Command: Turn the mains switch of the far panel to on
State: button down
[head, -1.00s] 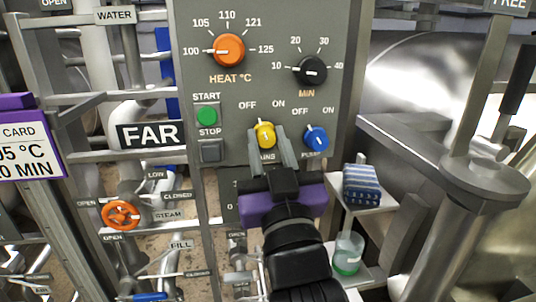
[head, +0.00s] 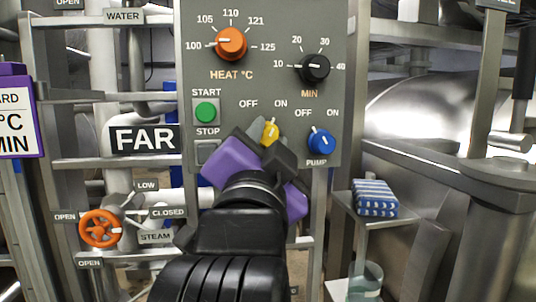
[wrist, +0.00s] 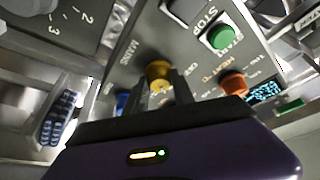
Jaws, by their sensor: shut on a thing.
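The grey control panel (head: 225,110) beside the FAR sign (head: 145,139) fills the middle of the head view. Its yellow mains switch (head: 270,129) sits below the OFF and ON labels. The switch is tilted right of upright, its top towards ON. My gripper (head: 268,138) is shut on the switch and rolled clockwise. It hides the MAINS label and part of the panel below. In the wrist view the yellow switch (wrist: 158,74) shows between my fingertips, with the MAINS label beside it.
The blue pump switch (head: 321,143) is close on the right, its mark leaning towards OFF. The green start button (head: 206,112), orange heat knob (head: 231,43) and black minutes knob (head: 315,68) are nearby. A shelf with blue striped cloth (head: 375,197) stands at right.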

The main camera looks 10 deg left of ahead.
jog(key=shift+m, duration=0.5)
jog(key=c, duration=1.1)
grip_release()
jog(key=shift+o, duration=0.2)
jog(key=b+v, duration=0.1)
jog(key=v, duration=0.6)
jog(key=shift+s, duration=0.4)
